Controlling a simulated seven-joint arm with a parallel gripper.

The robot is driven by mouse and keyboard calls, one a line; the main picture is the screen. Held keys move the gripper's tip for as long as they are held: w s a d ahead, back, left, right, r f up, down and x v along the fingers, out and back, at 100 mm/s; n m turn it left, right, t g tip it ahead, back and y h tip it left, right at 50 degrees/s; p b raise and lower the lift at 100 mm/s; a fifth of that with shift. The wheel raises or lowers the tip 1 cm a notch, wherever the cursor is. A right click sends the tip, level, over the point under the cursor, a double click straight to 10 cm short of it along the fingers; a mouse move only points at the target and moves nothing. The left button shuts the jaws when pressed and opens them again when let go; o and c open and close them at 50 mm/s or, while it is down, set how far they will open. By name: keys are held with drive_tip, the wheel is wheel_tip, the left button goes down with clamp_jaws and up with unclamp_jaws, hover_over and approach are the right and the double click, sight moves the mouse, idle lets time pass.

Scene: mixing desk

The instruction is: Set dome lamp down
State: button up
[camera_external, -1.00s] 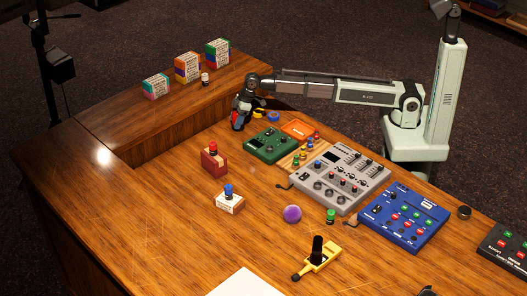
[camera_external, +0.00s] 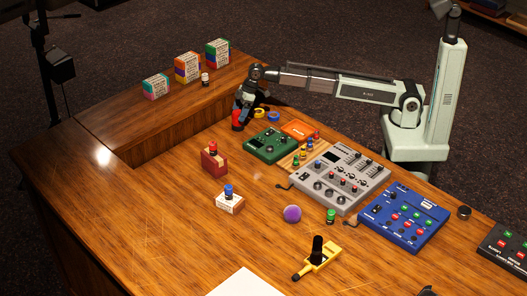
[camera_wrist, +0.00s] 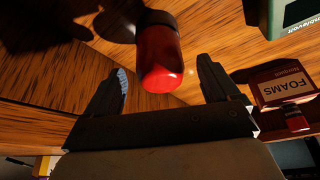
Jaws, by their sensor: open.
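The dome lamp, a red rounded cap on a darker base, stands on the wooden desk near the raised shelf in the external view (camera_external: 237,124). In the wrist view its red dome (camera_wrist: 160,62) shows between my two fingers. My gripper (camera_external: 244,108) is just above and around the lamp's top. In the wrist view my gripper (camera_wrist: 163,66) is open, with a gap on each side of the lamp. The lamp's base is partly hidden in the external view.
A green device (camera_external: 270,145) and blue and yellow tape rolls (camera_external: 273,116) lie right of the lamp. The raised shelf (camera_external: 150,120) borders the left. The desk's front left is clear.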

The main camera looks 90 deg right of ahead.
drive_tip(key=a+v, duration=0.1)
drive_tip(key=v, duration=0.6)
drive_tip(key=shift+d+r, duration=0.25)
drive_tip(key=shift+d, duration=0.3)
